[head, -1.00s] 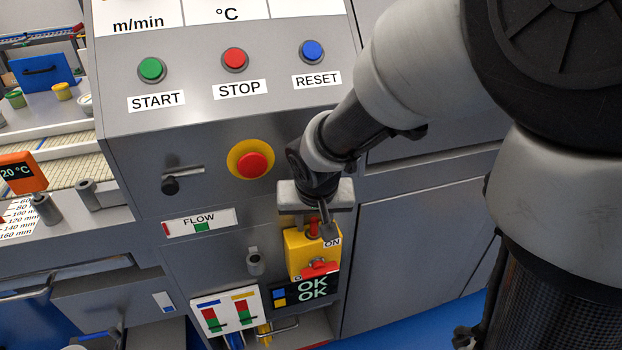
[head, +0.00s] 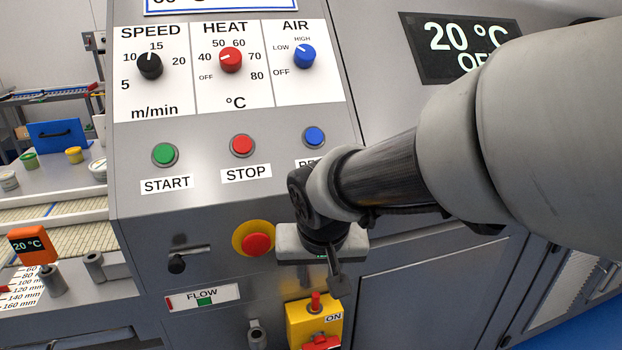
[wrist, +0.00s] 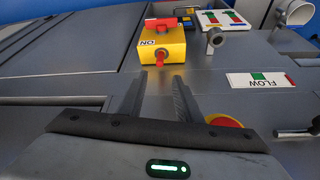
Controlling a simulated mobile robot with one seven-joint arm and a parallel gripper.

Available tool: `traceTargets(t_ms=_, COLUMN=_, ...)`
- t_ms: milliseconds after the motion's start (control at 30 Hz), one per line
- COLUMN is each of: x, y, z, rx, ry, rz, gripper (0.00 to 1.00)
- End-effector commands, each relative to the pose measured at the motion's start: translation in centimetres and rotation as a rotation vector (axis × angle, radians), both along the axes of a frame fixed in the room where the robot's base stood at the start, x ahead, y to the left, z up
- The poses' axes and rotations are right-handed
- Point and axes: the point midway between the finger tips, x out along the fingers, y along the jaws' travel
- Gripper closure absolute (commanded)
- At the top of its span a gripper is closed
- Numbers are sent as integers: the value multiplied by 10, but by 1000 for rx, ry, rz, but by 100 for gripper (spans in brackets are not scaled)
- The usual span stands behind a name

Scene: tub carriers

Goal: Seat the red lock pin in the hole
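The red lock pin (head: 315,301) stands upright at the top of the yellow switch box (head: 303,325). In the wrist view the pin (wrist: 159,56) points toward me from the near face of the box (wrist: 172,46); its lower end and how deep it sits are hidden. My gripper (wrist: 160,77) is open, its two fingers apart with nothing between them. The pin lies just beyond the fingertips, roughly in line with the gap. In the head view my gripper (head: 333,276) hangs just above the pin, clear of it.
A red handle (head: 320,342) is on the front of the box, beside an ON label. The red stop button with yellow collar (head: 255,243) is close left of my gripper.

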Motion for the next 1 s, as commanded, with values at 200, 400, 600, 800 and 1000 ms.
traceTargets(t_ms=200, x=-35, y=-60, z=44, rx=-10, ry=-46, rz=-43, gripper=69)
traceTargets(t_ms=400, x=-92, y=-109, z=72, rx=-6, ry=-82, rz=-57, gripper=69)
traceTargets(t_ms=600, x=-119, y=-121, z=77, rx=2, ry=-98, rz=-48, gripper=69)
traceTargets(t_ms=800, x=-120, y=-121, z=77, rx=2, ry=-97, rz=-44, gripper=69)
traceTargets(t_ms=1000, x=-120, y=-121, z=87, rx=1, ry=-98, rz=-45, gripper=69)
